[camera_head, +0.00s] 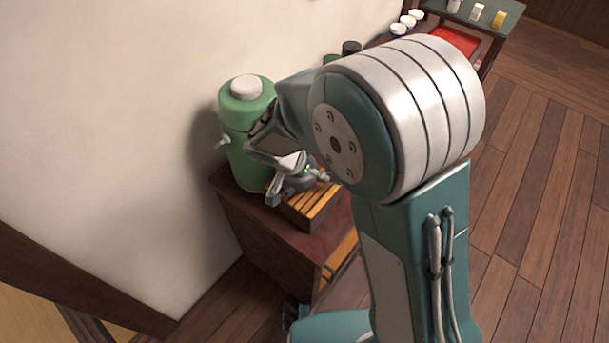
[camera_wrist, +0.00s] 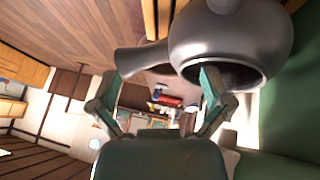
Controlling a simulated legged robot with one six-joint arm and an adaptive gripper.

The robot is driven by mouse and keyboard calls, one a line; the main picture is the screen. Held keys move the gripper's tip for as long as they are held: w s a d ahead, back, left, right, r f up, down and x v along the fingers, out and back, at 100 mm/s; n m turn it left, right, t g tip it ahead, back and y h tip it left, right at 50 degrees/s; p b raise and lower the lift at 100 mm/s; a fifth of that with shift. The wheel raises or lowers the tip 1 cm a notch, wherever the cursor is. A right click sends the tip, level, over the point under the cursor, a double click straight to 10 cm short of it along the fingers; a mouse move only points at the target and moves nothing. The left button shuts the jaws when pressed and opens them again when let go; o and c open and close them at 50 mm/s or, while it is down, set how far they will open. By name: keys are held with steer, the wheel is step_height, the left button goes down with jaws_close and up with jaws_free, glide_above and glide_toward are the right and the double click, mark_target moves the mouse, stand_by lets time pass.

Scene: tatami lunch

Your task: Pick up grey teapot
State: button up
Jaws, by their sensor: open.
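The grey teapot (camera_wrist: 235,42) fills the top right of the wrist view, its rounded body close to my fingers. A stubby grey side part (camera_wrist: 143,59), handle or spout, reaches left from it. In the head view the teapot (camera_head: 301,184) is mostly hidden behind my gripper and sits on a slatted wooden tray (camera_head: 322,204). My gripper (camera_wrist: 162,82) is open. One finger overlaps the teapot's lower edge and the other is near the tip of the side part. I cannot tell whether they touch. In the head view my gripper (camera_head: 296,186) is at the teapot.
A green drink dispenser (camera_head: 246,113) with a white cap stands left of the teapot. Both are on a dark red-brown cabinet (camera_head: 262,226) against the pale wall. White cups (camera_head: 399,28) and a red tray (camera_head: 455,41) are farther back. The wooden floor at right is clear.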

mark_target(312, 181)
steer(key=x, duration=0.3)
steer(key=shift+d, duration=0.35)
steer(key=shift+w+f, duration=0.1)
steer(key=shift+f, duration=0.25)
steer(key=shift+a+f, duration=0.15)
steer(key=shift+a, duration=0.7)
steer(key=shift+d, duration=0.5)
jaws_close()
